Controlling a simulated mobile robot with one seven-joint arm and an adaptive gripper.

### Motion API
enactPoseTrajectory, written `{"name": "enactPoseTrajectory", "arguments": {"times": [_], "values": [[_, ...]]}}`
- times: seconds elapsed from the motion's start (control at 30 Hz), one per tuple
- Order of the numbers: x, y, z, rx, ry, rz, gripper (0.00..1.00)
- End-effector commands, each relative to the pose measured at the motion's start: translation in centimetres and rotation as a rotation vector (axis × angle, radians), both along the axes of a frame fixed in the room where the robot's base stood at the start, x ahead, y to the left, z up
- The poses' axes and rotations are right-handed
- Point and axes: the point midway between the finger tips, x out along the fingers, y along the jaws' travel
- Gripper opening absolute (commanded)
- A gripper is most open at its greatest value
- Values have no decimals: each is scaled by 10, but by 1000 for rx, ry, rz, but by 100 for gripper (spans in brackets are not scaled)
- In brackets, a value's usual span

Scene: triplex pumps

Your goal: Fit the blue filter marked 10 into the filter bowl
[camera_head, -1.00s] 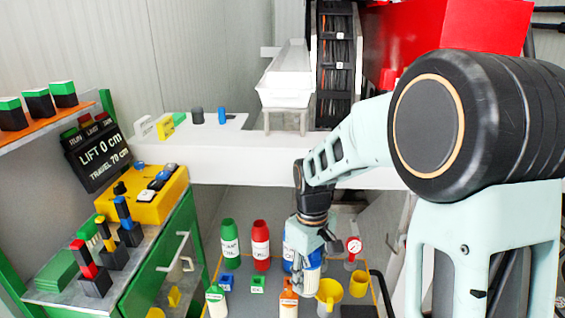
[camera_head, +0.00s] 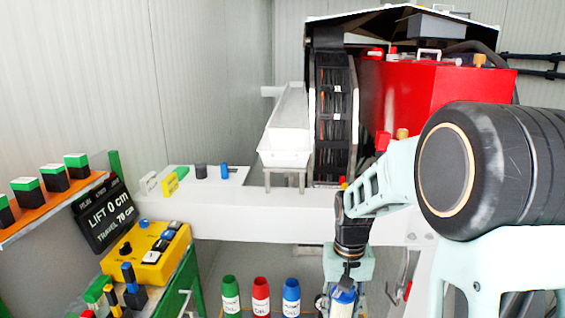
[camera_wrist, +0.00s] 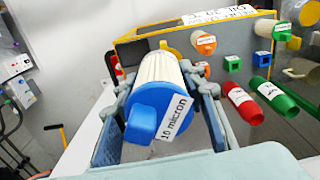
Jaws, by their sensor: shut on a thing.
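The blue filter marked 10 is a white cylinder with a blue end cap (camera_wrist: 148,118) and a "10 micron" label in the wrist view. My gripper (camera_wrist: 160,85) is shut around its white body, with one finger on each side. In the head view my gripper (camera_head: 345,272) hangs low, right of centre, and holds the filter (camera_head: 342,303) at the bottom edge, partly cut off. I cannot make out the filter bowl for certain in either view.
Green (camera_head: 230,297), red (camera_head: 261,297) and blue (camera_head: 291,297) bottles stand left of my gripper. A white beam (camera_head: 270,222) crosses behind it, below a red housing (camera_head: 440,95). A yellow control box (camera_head: 148,255) is at the left.

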Motion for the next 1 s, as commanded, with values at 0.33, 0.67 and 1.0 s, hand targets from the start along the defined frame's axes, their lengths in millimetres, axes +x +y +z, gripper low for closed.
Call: {"name": "enactPoseTrajectory", "arguments": {"times": [0.33, 0.67, 1.0], "values": [[-10, 0, 42, -1, 0, 1, 5], [-14, 0, 50, -3, 0, 1, 5], [-15, -1, 43, -3, 0, 1, 5]]}}
